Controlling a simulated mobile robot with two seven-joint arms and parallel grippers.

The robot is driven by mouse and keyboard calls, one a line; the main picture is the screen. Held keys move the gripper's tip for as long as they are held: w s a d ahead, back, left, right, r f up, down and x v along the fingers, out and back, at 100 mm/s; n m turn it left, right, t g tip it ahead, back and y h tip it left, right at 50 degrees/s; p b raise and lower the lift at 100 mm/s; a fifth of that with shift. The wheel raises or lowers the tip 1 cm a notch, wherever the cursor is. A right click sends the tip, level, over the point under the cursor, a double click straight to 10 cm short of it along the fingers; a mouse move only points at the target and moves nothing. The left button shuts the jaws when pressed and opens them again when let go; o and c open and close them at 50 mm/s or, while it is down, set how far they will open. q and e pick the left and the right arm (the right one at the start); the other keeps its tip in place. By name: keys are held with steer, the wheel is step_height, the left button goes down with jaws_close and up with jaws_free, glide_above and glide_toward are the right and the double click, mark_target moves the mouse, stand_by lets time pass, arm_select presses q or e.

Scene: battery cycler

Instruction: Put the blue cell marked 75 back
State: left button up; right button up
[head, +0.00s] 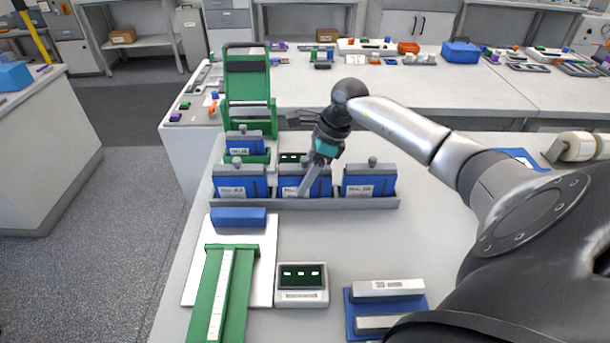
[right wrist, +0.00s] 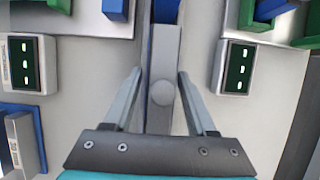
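Three blue cells with white labels and round knobs stand upright in a grey rack (head: 345,204): a left cell (head: 232,190), a middle cell (head: 291,187) and a right cell (head: 357,191). Another blue cell (head: 238,150) stands behind them at the green holder. The labels are too small to read, so I cannot tell which is 75. My right gripper (head: 305,187) is at the middle cell, covering part of it. In the right wrist view, its fingers (right wrist: 160,100) are apart, on either side of a grey strip with a round knob (right wrist: 162,93). My left gripper is out of view.
A green fixture (head: 246,85) stands at the back left. In front lie a white board (head: 199,270) with a green channel, a blue block (head: 238,217), a small display unit (head: 302,296) and a blue tray (head: 352,324). Right of the rack the table is mostly clear.

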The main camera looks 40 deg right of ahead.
steer(key=shift+o, duration=0.8)
steer(key=shift+r, duration=0.1)
steer(key=v, duration=1.2)
